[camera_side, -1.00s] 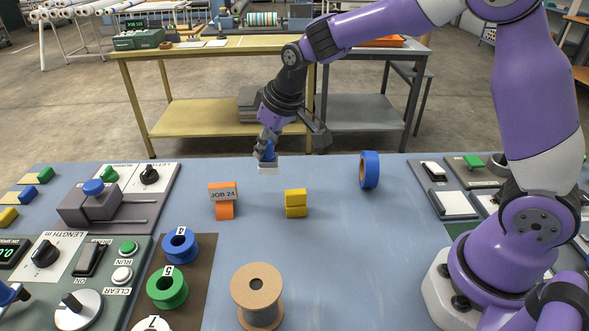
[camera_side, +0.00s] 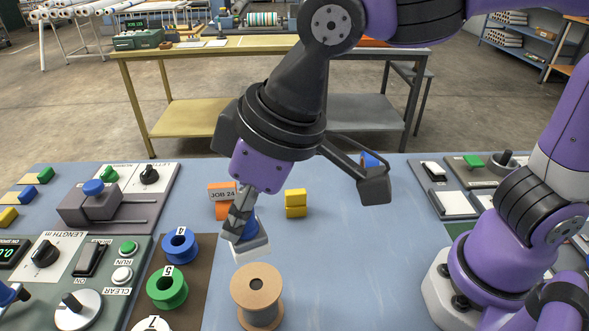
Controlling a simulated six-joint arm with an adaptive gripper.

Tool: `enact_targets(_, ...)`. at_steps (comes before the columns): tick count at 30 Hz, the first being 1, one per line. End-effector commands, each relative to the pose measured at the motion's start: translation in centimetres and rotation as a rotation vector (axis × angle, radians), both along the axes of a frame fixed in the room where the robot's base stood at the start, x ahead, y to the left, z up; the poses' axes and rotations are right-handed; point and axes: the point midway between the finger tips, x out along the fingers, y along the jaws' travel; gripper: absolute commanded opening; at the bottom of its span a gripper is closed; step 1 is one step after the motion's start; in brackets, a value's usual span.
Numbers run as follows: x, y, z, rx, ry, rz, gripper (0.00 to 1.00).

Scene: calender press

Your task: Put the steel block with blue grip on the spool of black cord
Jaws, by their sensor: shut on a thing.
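The steel block with blue grip (camera_side: 254,250) hangs tilted in my gripper (camera_side: 240,228), which is shut on its blue grip. The block's pale steel body points down, just above and behind the spool of black cord in the picture. The spool (camera_side: 257,288) stands upright near the front of the blue table, with a tan top flange and a dark centre hole. A gap shows between block and flange, though I cannot tell its exact depth. The cord wound below the flange looks dark grey.
Blue and green rings (camera_side: 167,288) sit on a brown strip left of the spool. The orange JOB 24 tag (camera_side: 222,193) and yellow blocks (camera_side: 296,203) stand behind. A blue tape roll (camera_side: 370,160) is partly hidden by my gripper. The table right of the spool is clear.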

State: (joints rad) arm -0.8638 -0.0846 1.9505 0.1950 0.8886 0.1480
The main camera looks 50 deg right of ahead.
Motion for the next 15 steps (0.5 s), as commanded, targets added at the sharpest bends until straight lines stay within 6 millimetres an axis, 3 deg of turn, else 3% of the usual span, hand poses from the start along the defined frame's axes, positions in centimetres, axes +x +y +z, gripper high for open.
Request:
enact_targets(12, -0.4, 0.1, -6.4, -0.004, 0.005, 0.008, 0.00)
enact_targets(15, -0.3, 0.1, -7.2, -0.001, 0.002, 0.008, 0.00)
